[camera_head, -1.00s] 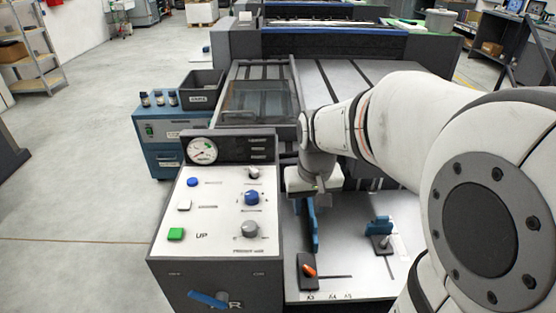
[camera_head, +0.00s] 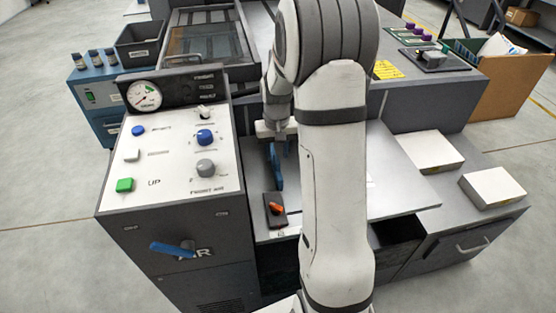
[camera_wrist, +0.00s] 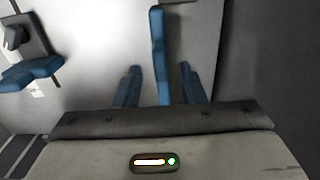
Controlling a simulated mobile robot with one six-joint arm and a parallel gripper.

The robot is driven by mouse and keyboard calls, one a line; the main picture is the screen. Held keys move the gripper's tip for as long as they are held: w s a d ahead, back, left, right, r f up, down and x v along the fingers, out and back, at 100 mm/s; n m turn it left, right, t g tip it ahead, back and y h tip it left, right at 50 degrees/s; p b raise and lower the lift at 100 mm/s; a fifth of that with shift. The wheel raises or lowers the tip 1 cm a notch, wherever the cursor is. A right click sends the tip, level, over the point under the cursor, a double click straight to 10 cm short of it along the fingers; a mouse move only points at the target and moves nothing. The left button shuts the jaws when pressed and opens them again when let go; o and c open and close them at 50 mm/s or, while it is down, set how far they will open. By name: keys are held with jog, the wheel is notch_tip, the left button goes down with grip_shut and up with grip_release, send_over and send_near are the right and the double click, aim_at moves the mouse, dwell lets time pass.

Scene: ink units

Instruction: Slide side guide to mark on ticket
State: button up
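A tall blue guide plate (camera_head: 277,170) stands on the grey feed table (camera_head: 385,185), right of the control console. In the wrist view the blue plate (camera_wrist: 158,40) reaches down between the blue fingers of my gripper (camera_wrist: 160,70). The fingers are open, one on each side, with a gap visible to each. A black block with an orange lever (camera_head: 276,208) sits at the near end of the plate. Another blue piece (camera_wrist: 30,72) with a black knob shows at the wrist view's left; my arm hides that area in the head view. I cannot make out a ticket or its mark.
The control console (camera_head: 170,150) with buttons, knobs and a blue handle stands close at left. White paper stacks (camera_head: 428,150) lie at right on the grey cabinet. A yellow printed card (camera_head: 387,69) lies behind. A open drawer gap (camera_head: 395,235) shows below the table.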

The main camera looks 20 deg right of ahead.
aim_at(277, 159)
jog(key=shift+f, duration=1.65)
jog(key=shift+c, duration=0.2)
grip_shut()
